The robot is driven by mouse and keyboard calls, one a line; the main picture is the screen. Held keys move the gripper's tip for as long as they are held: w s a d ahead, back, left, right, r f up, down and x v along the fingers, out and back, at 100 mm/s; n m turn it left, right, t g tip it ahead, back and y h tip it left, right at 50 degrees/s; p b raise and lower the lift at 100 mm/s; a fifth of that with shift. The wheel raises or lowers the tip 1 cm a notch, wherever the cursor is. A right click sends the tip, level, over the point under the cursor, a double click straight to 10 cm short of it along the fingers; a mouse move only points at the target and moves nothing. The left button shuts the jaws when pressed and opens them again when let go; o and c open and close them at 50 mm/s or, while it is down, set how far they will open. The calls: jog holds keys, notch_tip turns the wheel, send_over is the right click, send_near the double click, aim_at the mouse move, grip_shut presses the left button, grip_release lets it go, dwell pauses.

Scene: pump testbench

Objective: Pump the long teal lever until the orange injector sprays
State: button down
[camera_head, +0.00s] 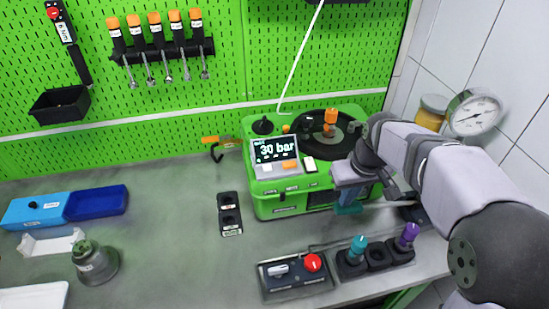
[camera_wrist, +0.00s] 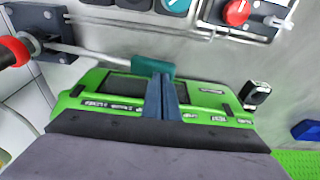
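The long teal lever shows in the wrist view as a teal grip (camera_wrist: 148,66) on a thin metal rod that runs left to a dark bracket; its teal end (camera_head: 347,209) also shows in the head view, in front of the green tester. My gripper (camera_wrist: 166,78) has its two blue fingers together with no clear gap, tips at the right part of the teal grip. I cannot tell whether they touch it. An orange-topped injector (camera_head: 331,117) stands on the tester's black round top; no spray is visible. The tester's display (camera_head: 275,149) reads 30 bar.
A box with a red knob (camera_head: 313,262), a short teal-handled stick (camera_head: 358,246) and a purple one (camera_head: 409,236) stand along the front. Several orange-capped injectors (camera_head: 156,30) hang on the green wall. A gauge (camera_head: 474,112) is at the right. My arm reaches in from the right.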

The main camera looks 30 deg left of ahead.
jog(key=shift+s+a+f+b, duration=0.15)
jog(key=shift+f+b, duration=1.15)
jog(key=shift+f, duration=0.9)
jog(key=shift+r, duration=0.1)
jog(key=r+p, duration=0.1)
jog(key=r, duration=0.1)
jog(key=r+p, duration=0.3)
jog(key=p, duration=0.1)
jog(key=shift+w+d+r, duration=0.3)
jog(key=shift+r, duration=0.2)
jog(key=shift+r+p, duration=0.9)
jog(key=shift+p, duration=0.1)
jog(key=shift+f, duration=0.2)
